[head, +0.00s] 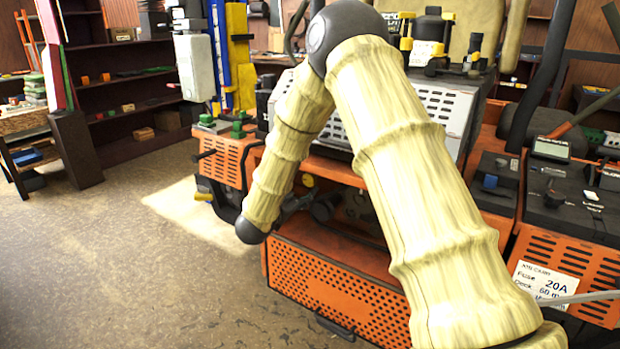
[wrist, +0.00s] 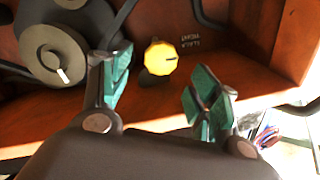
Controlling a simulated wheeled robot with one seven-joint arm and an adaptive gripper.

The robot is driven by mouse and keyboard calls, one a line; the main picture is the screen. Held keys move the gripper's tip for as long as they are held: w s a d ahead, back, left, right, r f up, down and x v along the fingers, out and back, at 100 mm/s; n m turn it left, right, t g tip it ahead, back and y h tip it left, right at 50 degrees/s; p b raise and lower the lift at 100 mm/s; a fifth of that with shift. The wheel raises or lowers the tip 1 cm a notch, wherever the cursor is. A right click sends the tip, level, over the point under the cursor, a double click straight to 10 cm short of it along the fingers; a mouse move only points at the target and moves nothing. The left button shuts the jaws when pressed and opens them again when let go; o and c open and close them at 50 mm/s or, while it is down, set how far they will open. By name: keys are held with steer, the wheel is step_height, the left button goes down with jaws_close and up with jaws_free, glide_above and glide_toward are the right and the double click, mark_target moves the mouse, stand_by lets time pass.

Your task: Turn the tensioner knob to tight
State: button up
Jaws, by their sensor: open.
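The tensioner knob (wrist: 159,56) is a yellow, ridged round knob on an orange-brown panel in the wrist view. A short dark mark on its face points right. Small lettering (wrist: 190,43) beside it looks upside down, seemingly SLACK and TIGHT. My gripper (wrist: 160,82) is open, its teal-padded fingers spread left and right below the knob in the picture. The knob shows beyond the gap, and I see no contact. In the head view a small yellow knob (head: 309,180), likely the same one, shows beside my arm; my gripper cannot be made out clearly there.
A grey disc pulley (wrist: 55,55) with a pale pin is close to the left finger. Dark bars cross the panel around the knob. In the head view, an orange perforated drawer (head: 330,285) lies below, and open floor (head: 130,260) is at left.

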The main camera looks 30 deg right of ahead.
mark_target(308, 181)
steer(key=shift+p+x, duration=0.45)
steer(key=shift+x, duration=2.75)
jaws_close()
steer(key=shift+a, duration=0.1)
